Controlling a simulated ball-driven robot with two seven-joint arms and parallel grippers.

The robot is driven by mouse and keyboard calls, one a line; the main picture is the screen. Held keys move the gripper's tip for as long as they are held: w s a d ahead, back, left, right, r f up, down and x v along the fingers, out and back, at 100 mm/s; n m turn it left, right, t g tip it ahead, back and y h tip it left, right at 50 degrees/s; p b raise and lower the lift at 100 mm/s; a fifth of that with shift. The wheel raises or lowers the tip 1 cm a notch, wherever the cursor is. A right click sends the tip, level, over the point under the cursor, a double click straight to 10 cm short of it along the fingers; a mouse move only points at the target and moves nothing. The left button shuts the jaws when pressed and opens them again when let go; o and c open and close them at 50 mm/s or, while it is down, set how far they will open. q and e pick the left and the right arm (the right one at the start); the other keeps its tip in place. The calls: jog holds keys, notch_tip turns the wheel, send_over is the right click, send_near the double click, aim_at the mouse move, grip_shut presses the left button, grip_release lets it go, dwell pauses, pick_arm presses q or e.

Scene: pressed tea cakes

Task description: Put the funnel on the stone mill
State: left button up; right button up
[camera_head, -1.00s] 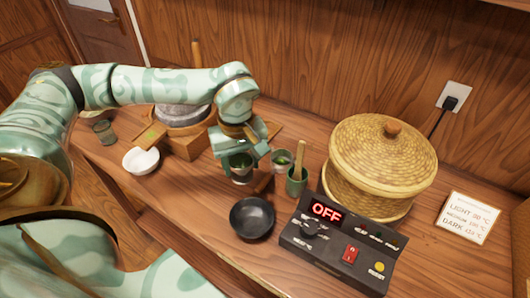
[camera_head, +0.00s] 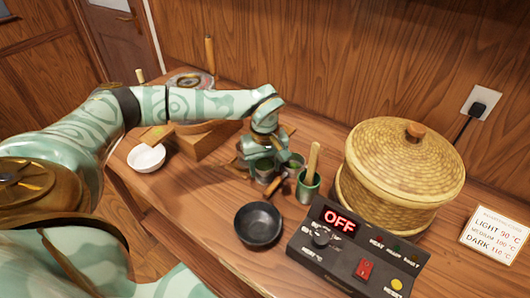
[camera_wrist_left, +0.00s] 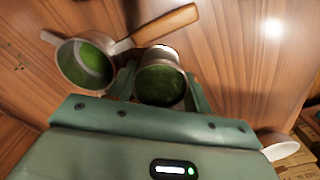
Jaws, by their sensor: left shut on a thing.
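The stone mill shows behind my left forearm, with its grey round top (camera_head: 186,81) above the arm and its wooden base (camera_head: 212,143) below it. My left gripper (camera_head: 266,158) is low over the table, right of the mill. It is shut on a small metal cup-like vessel (camera_head: 264,172), and its fingers sit on both sides of it. In the left wrist view the vessel (camera_wrist_left: 160,86) is upright and holds green powder. I cannot tell whether this vessel is the funnel. My right gripper is not in view.
A wood-handled pan with green powder (camera_wrist_left: 83,64) lies close beside the held vessel. A green cup (camera_head: 308,188) with a wooden tool, a black bowl (camera_head: 258,224), a control box (camera_head: 350,262) and a lidded basket (camera_head: 400,180) stand to the right. A white bowl (camera_head: 146,159) stands left.

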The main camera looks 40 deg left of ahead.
pick_arm(q)
jog(key=o, duration=1.1)
jog(key=shift+f, duration=0.1)
